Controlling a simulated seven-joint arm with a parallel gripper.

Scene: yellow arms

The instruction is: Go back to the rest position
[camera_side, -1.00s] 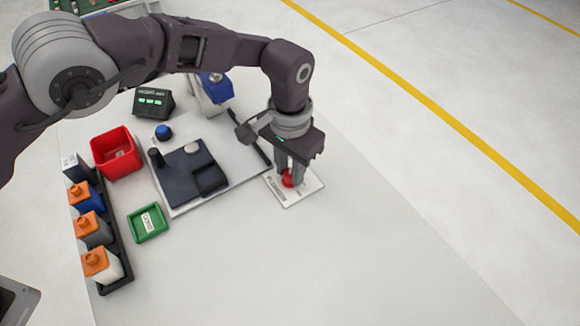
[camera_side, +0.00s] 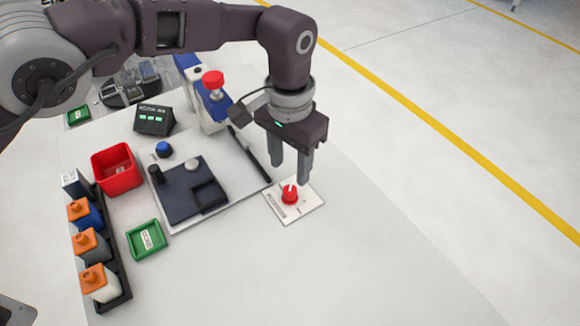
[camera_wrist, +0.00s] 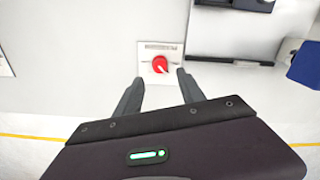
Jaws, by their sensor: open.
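My gripper (camera_side: 291,168) is open and empty, pointing down above and slightly behind the red knob (camera_side: 289,194). The knob sits on a white labelled plate (camera_side: 310,208) on the table, with a white pointer mark on its top. The fingers are apart from the knob. In the wrist view, my gripper (camera_wrist: 158,92) has its two fingers spread, with the red knob (camera_wrist: 160,64) showing between and beyond the fingertips on its plate (camera_wrist: 148,76).
A dark fixture (camera_side: 180,200) on a grey board stands left of the plate. The right table side is clear.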

